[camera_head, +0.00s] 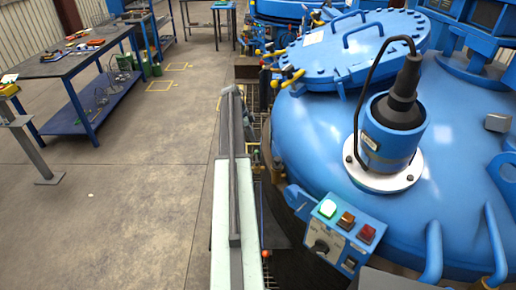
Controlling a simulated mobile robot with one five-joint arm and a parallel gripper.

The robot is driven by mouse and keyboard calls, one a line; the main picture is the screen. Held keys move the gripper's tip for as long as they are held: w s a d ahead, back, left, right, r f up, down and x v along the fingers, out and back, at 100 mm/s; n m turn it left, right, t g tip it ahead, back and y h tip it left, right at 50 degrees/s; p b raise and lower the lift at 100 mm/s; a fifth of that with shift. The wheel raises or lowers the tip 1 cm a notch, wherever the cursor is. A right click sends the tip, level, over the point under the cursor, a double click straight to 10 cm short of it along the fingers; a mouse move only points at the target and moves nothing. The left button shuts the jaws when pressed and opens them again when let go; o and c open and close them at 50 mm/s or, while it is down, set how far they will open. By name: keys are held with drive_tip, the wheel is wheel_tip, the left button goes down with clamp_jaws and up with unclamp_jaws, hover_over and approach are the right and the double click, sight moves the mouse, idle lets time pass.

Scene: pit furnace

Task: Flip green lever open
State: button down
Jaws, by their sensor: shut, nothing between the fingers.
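I cannot make out a green lever in this view. The only clear green part on the furnace is a lit green button (328,208) on a small control box (337,238), beside an orange and a red button and above a black knob. Several yellow-handled valves (291,77) sit at the left edge of the blue furnace. My gripper does not show in this view.
The large blue furnace (450,190) with a bolted lid (345,50) and a cabled cylinder (392,135) fills the right. A pale ledge with a grey bar (222,215) runs up the middle. A workbench (75,60) with tools stands left; concrete floor (120,200) between is mostly clear.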

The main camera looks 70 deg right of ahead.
sight(257, 158)
drive_tip(key=b+x, duration=0.9)
drive_tip(key=x, duration=0.1)
drive_tip(key=shift+r, duration=0.1)
